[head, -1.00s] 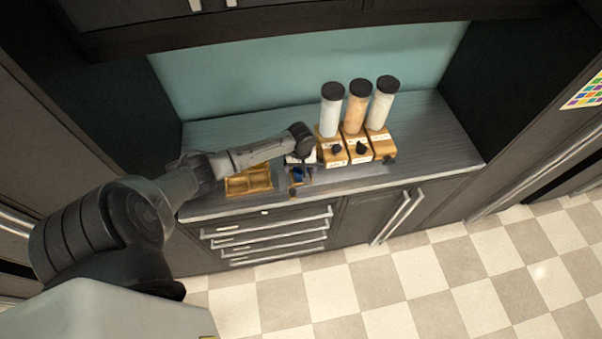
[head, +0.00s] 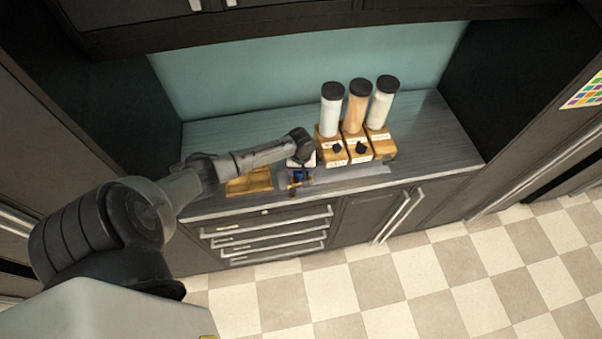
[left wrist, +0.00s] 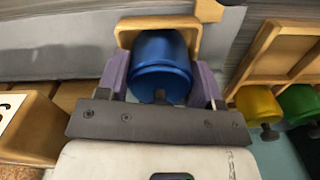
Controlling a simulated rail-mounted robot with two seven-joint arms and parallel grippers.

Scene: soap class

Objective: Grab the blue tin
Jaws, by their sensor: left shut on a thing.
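The blue tin (left wrist: 162,62) is between the two purple fingers of my left gripper (left wrist: 161,88) in the left wrist view. The gripper is shut on it. In the head view the gripper (head: 299,176) is at the counter's front edge, and a small patch of the blue tin (head: 298,175) shows below the wrist. A wooden rim (left wrist: 125,29) curves around the tin's far side. I cannot tell whether the tin is clear of the surface. My right gripper is not in view.
A wooden compartment tray (head: 252,182) lies left of the gripper, partly under my forearm. A yellow tin (left wrist: 257,104) and a green tin (left wrist: 298,103) are beside it. Three dispensers on wooden bases (head: 331,150) stand close on the right. The right end of the counter (head: 435,145) is clear.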

